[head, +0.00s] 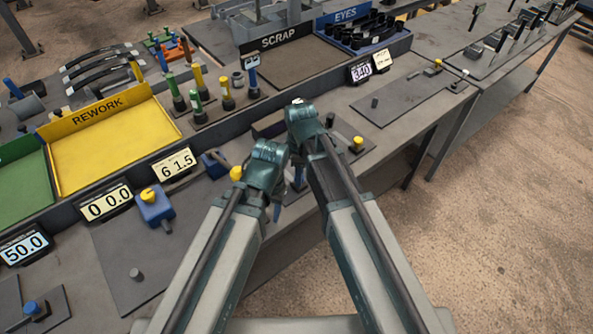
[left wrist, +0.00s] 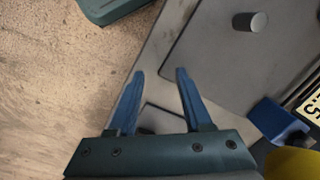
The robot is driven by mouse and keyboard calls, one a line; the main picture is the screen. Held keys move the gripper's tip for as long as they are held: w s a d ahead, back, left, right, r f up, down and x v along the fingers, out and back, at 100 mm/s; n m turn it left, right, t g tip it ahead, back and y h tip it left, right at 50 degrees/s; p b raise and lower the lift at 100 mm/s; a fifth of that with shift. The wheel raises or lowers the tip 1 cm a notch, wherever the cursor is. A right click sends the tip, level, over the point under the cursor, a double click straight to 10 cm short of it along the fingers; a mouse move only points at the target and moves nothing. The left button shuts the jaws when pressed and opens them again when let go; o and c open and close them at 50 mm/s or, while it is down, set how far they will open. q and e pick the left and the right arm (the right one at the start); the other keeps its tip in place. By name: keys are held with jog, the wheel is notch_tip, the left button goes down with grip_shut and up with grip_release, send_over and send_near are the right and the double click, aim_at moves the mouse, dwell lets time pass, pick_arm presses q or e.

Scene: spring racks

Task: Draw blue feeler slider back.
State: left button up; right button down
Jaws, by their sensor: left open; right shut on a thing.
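A blue block (head: 213,164) with a yellow knob (head: 236,173) sits beside the 6 1.5 display, partly behind my left arm. A blue block also shows in the left wrist view (left wrist: 276,120), near a yellow knob (left wrist: 295,162). Another blue block with a yellow knob (head: 155,207) stands by the 0 0.0 display. I cannot tell which one is the feeler slider. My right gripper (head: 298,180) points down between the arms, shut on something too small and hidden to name. My left gripper (left wrist: 155,75) is open and empty over the bench edge.
A grey peg (left wrist: 250,21) stands on a dark plate near the left gripper. A yellow REWORK tray (head: 115,150), a SCRAP tray (head: 290,72) and an EYES bin (head: 372,48) line the back. Several coloured plugs (head: 228,95) stand between them. Open floor lies right.

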pick_arm(q)
jog(key=shift+s+d, duration=0.1)
pick_arm(e)
jog(key=c, duration=0.5)
grip_release()
jog(key=shift+s+d, duration=0.2)
jog(key=shift+s, duration=0.05)
pick_arm(q)
jog(key=shift+r, duration=0.1)
pick_arm(e)
jog(key=shift+w+r, duration=0.1)
pick_arm(q)
jog(key=shift+r+p, duration=0.55)
jog(key=shift+p, duration=0.1)
pick_arm(e)
jog(key=shift+a+r, duration=0.1)
jog(key=shift+r, duration=0.45)
pick_arm(q)
notch_tip(320, 180, up, 13)
jog(key=p, duration=1.2)
jog(key=shift+f, duration=0.2)
pick_arm(e)
notch_tip(320, 180, up, 12)
jog(key=shift+r, duration=0.25)
pick_arm(q)
jog(key=shift+f, duration=0.1)
